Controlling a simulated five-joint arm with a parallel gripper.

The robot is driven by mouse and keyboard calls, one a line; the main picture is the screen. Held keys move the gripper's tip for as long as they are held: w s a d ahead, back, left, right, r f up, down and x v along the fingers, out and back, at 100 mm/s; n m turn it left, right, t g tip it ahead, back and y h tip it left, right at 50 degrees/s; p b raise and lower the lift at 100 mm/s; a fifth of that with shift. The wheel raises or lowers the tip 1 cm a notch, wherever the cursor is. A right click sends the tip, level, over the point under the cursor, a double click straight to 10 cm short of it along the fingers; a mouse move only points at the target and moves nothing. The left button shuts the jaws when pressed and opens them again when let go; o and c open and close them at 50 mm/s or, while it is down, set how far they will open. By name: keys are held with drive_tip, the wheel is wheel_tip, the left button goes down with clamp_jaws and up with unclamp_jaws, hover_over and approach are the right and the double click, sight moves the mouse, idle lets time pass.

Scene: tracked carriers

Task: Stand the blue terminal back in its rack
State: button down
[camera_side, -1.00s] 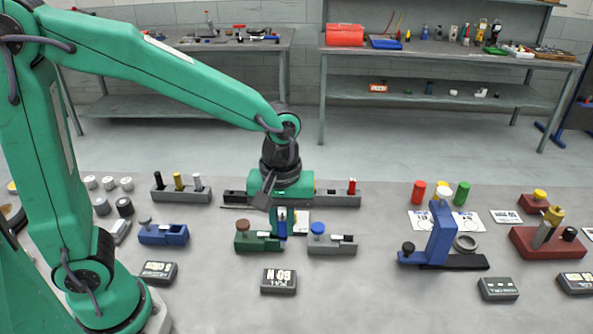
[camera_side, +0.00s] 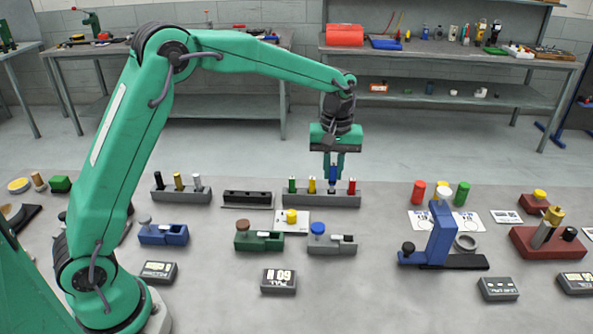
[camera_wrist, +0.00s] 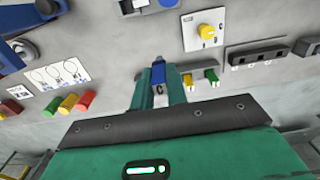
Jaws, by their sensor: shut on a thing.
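My gripper (camera_side: 333,168) is shut on the blue terminal (camera_side: 332,181) and holds it upright over the grey rack (camera_side: 300,201). The blue terminal stands between the yellow terminal (camera_side: 312,186) and the red terminal (camera_side: 352,187). A green terminal (camera_side: 292,185) is at the rack's left end. Its lower end is close to the rack top; I cannot tell whether it is in a hole. In the wrist view the blue terminal (camera_wrist: 158,79) is between the fingers, beside the yellow terminal (camera_wrist: 187,81) and green terminal (camera_wrist: 211,77).
An empty dark rack (camera_side: 247,198) lies to the left. A yellow knob (camera_side: 292,216) on a white plate, a green fixture (camera_side: 259,242) and a grey fixture (camera_side: 342,247) are in front. A blue stand (camera_side: 440,235) is to the right.

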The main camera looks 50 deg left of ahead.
drive_tip(key=w+a+f, duration=0.2)
drive_tip(key=w+a, duration=0.4)
drive_tip(key=w, duration=0.1)
drive_tip(key=shift+w+a+f, duration=0.25)
drive_tip(key=shift+w+f, duration=0.1)
drive_tip(key=shift+f, duration=0.1)
drive_tip(key=shift+f, duration=1.9)
drive_tip(key=shift+f, duration=2.15)
idle(2.3)
drive_tip(key=c, duration=1.3)
unclamp_jaws()
